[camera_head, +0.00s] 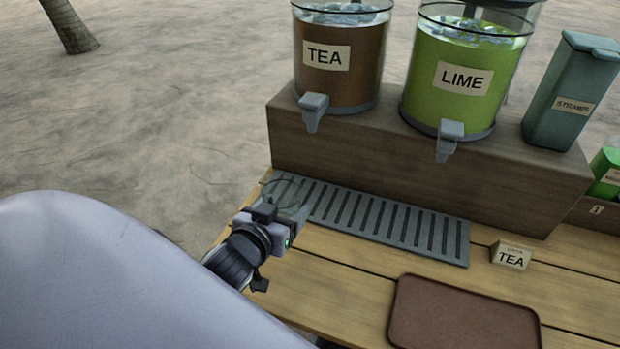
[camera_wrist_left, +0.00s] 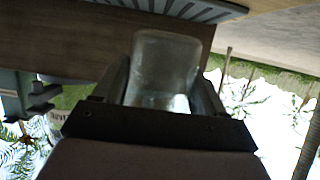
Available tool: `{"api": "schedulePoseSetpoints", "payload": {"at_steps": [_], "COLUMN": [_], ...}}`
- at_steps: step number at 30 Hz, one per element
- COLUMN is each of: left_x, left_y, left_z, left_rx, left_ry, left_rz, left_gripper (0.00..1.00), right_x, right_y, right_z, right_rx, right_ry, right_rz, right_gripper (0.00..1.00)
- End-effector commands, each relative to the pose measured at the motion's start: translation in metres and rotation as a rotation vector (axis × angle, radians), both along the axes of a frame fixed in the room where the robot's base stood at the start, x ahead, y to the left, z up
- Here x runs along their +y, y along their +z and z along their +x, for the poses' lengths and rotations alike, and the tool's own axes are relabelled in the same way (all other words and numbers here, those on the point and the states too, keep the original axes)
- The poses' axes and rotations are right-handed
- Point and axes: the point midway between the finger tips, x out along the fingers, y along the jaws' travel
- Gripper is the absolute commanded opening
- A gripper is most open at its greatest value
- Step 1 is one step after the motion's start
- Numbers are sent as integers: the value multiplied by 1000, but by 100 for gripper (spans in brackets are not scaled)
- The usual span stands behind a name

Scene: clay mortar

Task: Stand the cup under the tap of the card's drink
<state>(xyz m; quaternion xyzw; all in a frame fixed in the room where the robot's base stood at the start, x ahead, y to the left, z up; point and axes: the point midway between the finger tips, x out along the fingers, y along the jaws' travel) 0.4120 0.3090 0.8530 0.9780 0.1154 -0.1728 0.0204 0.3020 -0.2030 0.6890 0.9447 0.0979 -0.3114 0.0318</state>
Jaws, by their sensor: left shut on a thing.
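My left gripper (camera_head: 278,214) is shut on a clear cup (camera_head: 287,190) at the left end of the slotted grey drip tray (camera_head: 430,238). The cup also shows between the fingers in the left wrist view (camera_wrist_left: 165,62). I cannot tell whether its base touches the tray. The tea dispenser (camera_head: 340,85), brown and labelled TEA, has a grey tap (camera_head: 313,110) above and slightly right of the cup. The green dispenser labelled LIME (camera_head: 455,105) has its tap (camera_head: 448,138) further right. A small card (camera_head: 511,257) reads TEA. My right gripper is not in view.
The dispensers stand on a wooden riser (camera_head: 400,170) behind the tray. A grey-green straws holder (camera_head: 570,95) is at its right end. A brown serving tray (camera_head: 465,315) lies on the plank table in front. A green box (camera_head: 608,172) is at the right edge.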

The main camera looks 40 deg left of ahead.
Motion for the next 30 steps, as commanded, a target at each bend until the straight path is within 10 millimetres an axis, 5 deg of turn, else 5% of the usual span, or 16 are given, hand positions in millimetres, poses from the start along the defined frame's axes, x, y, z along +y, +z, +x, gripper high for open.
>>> {"api": "schedulePoseSetpoints", "payload": {"at_steps": [21, 30], "left_x": [33, 37], "left_y": [1, -4], "left_z": [135, 152], "left_rx": [0, 2], "left_ry": [1, 1], "left_rz": [1, 1], "left_gripper": [42, 42], "right_x": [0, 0], "right_y": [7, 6], "right_z": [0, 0], "right_rx": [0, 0], "right_ry": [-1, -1], "right_rz": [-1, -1], "right_gripper": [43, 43]}}
